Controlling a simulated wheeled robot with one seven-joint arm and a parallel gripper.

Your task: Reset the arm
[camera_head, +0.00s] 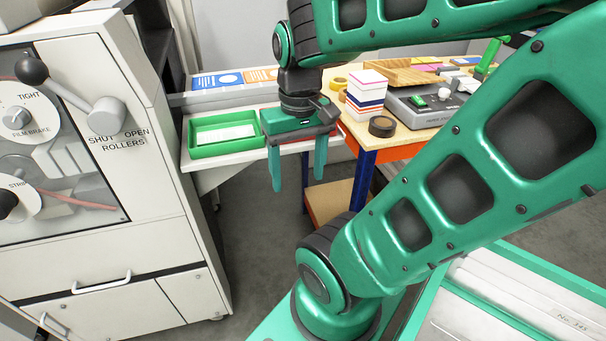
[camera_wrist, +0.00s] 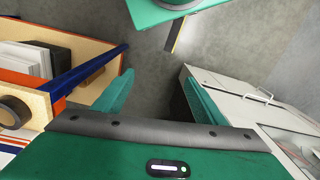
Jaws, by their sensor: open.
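My gripper (camera_head: 297,172) is open and empty, its two green fingers pointing down. In the head view it hangs in front of the edge of the white shelf, right of the green tray (camera_head: 192,148). In the wrist view the open fingers (camera_wrist: 163,98) are apart with grey floor between and beyond them. My green arm arches across the right half of the head view and hides part of the table.
A white machine (camera_head: 150,190) with levers stands at left. A wooden table (camera_head: 408,138) with a black tape roll (camera_head: 382,126), a stack of pads (camera_head: 366,92) and a grey device (camera_head: 425,108) stands behind my arm. Open grey floor (camera_head: 250,225) lies between them.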

